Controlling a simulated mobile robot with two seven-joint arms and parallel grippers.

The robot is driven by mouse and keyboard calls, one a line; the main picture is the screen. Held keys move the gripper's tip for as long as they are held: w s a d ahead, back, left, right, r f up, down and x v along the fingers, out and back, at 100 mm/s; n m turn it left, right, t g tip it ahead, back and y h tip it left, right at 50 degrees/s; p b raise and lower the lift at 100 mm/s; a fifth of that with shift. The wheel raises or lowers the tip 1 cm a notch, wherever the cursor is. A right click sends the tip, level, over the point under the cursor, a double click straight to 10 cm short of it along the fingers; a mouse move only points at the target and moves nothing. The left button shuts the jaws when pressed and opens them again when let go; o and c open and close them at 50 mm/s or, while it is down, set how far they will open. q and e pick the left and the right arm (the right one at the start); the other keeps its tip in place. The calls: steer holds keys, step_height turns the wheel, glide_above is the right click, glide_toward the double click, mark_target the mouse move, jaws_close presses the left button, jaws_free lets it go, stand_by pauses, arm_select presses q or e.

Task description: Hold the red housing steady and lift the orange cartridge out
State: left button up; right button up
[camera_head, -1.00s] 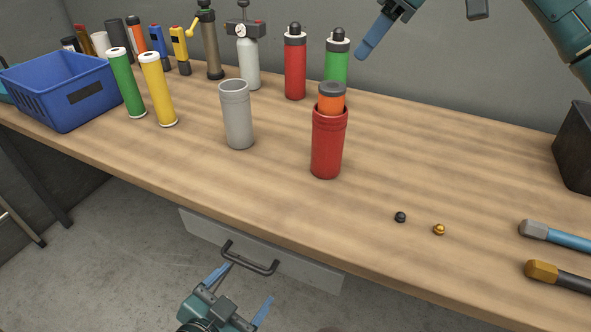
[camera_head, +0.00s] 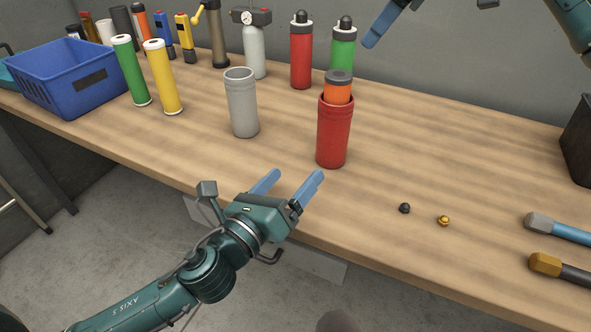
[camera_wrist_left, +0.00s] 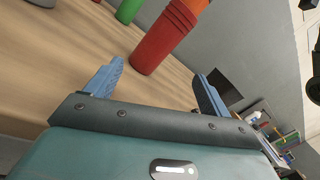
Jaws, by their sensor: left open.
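The red housing (camera_head: 333,135) stands upright on the workbench. The orange cartridge (camera_head: 338,93) with its dark grey cap sits in its top and sticks out above the rim. My left gripper (camera_head: 294,178) is open and empty at the bench's front edge, short of the housing, with its fingers pointing towards it. In the left wrist view the red housing (camera_wrist_left: 165,38) appears beyond and between the two blue fingers, not touching them; the orange cartridge (camera_wrist_left: 196,5) is cut off at the top. My right gripper (camera_head: 380,24) is high at the top edge, partly out of frame, with one blue finger showing.
A grey cup (camera_head: 241,105) stands left of the housing. Red (camera_head: 301,58) and green (camera_head: 343,50) bottles stand behind it. A black ball (camera_head: 404,208) and a brass ball (camera_head: 443,221) lie at front right. Green and yellow tubes and a blue basket (camera_head: 70,85) are left.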

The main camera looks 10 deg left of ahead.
mark_target(336, 138)
arm_select(q)
steer(key=m, duration=0.1)
steer(key=w+m, duration=0.1)
steer(key=m, duration=0.1)
steer(key=w+m+h, duration=0.1)
steer(key=shift+w+d+f+g, duration=0.2)
steer(key=shift+d+f+g, duration=0.05)
steer(key=shift+d+g, duration=0.15)
steer(key=m, duration=0.1)
steer(key=w+m, duration=0.1)
steer(key=shift+w+f+m+g, duration=0.2)
steer(key=shift+w+m+g, duration=0.1)
steer(key=x, duration=1.3)
steer(key=shift+s, duration=0.1)
steer(key=shift+c, duration=0.3)
steer(key=c, duration=1.1)
arm_select(e)
steer(key=shift+o, duration=1.1)
steer(key=shift+a+r, duration=0.1)
steer(key=shift+a, duration=0.05)
steer(key=o, duration=0.3)
steer(key=shift+w+a+r+h, duration=0.2)
steer(key=shift+a+r+h, duration=0.2)
steer(key=shift+h, duration=0.1)
steer(key=shift+o, duration=0.8)
steer(key=shift+a+f, duration=0.15)
steer(key=shift+o, duration=0.2)
steer(key=x, duration=1.1)
steer(key=shift+s+f, duration=0.15)
steer(key=shift+f, duration=0.3)
